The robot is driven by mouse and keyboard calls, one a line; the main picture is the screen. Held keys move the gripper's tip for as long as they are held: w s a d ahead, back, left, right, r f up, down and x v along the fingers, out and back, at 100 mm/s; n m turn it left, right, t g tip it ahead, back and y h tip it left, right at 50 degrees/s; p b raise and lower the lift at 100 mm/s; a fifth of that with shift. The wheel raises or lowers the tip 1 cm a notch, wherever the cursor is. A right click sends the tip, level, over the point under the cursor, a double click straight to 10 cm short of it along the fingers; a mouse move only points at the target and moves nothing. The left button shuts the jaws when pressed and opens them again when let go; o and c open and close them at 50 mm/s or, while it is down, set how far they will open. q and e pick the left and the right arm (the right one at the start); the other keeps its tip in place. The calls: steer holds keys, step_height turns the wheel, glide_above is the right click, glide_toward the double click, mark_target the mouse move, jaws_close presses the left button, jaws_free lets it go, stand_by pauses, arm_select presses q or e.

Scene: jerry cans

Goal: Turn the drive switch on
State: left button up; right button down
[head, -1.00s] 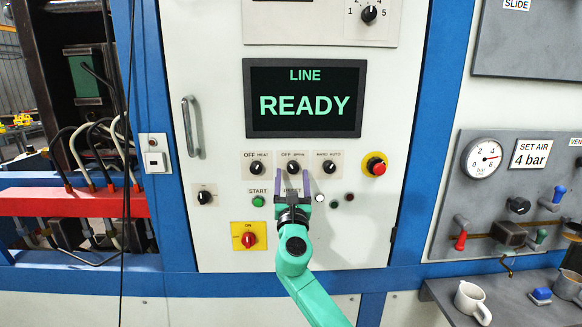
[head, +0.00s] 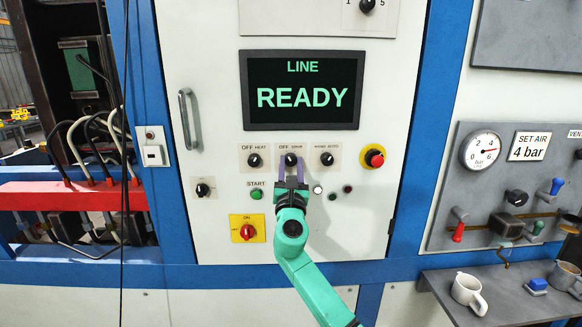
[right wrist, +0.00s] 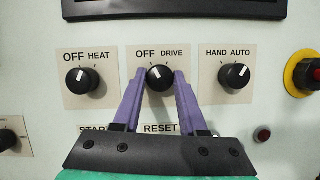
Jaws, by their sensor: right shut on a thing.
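The drive switch (head: 291,160) is a black round knob on a pale plate, in the middle of a row of three on the white cabinet door. In the right wrist view the knob (right wrist: 160,78) has OFF at its upper left and DRIVE at its upper right; its white mark appears to lean toward OFF. My right gripper (head: 292,165) has its two purple fingers shut on the knob's sides, coming from below. The fingertips in the right wrist view (right wrist: 160,74) sit left and right of it. My left gripper is in no view.
The HEAT knob (head: 254,160) and HAND AUTO knob (head: 327,159) flank the switch closely. A red emergency button (head: 374,157) is at right, the green START button (head: 257,194) below left. The screen (head: 302,92) above reads LINE READY. A shelf with mugs (head: 468,290) is lower right.

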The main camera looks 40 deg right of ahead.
steer(key=m, duration=0.2)
steer(key=m+g+h+b, duration=0.1)
steer(key=shift+a+f+m+g+b, duration=0.1)
steer(key=shift+f+m+g+b, duration=0.05)
steer(key=shift+m+g+b, duration=0.2)
steer(key=m, duration=0.2)
steer(key=m+g+h+b, duration=0.1)
steer(key=m, duration=0.1)
steer(key=shift+w+g, duration=0.1)
steer(key=shift+g, duration=0.15)
steer(key=m+g+b, duration=0.1)
steer(key=m, duration=0.2)
steer(key=shift+g+h, duration=0.3)
steer(key=shift+a+r+m+g+b, duration=0.15)
steer(key=shift+m+g, duration=0.3)
steer(key=shift+m, duration=0.7)
steer(key=shift+d+r+m+g+b, duration=0.15)
steer(key=shift+m+g, duration=0.3)
steer(key=shift+m, duration=0.65)
steer(key=shift+a, duration=0.1)
steer(key=shift+c, duration=2.2)
jaws_free()
